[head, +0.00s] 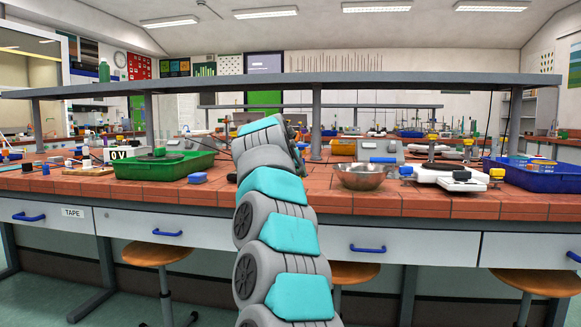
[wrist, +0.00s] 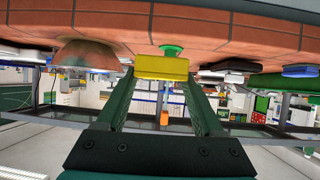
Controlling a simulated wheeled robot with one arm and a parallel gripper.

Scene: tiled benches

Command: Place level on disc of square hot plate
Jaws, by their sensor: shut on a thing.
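In the wrist view my gripper (wrist: 162,75) has two dark green fingers, shut on a small yellow block, the level (wrist: 162,67). The level lies across the fingertips, clear of the brick-red bench top. A green thing (wrist: 172,49) shows just behind it. In the head view my arm hides the gripper and level. A white, flat device with a dark top (head: 463,182) stands on the bench at the right; it may be the square hot plate, but I cannot tell for sure. A second white device (head: 435,169) stands behind it.
A metal bowl (head: 361,176) stands near the front edge, right of my arm. A green tray (head: 165,166) is at left, a blue tray (head: 530,172) at far right. A grey shelf (head: 400,79) on posts spans above the bench. Small items crowd the left end.

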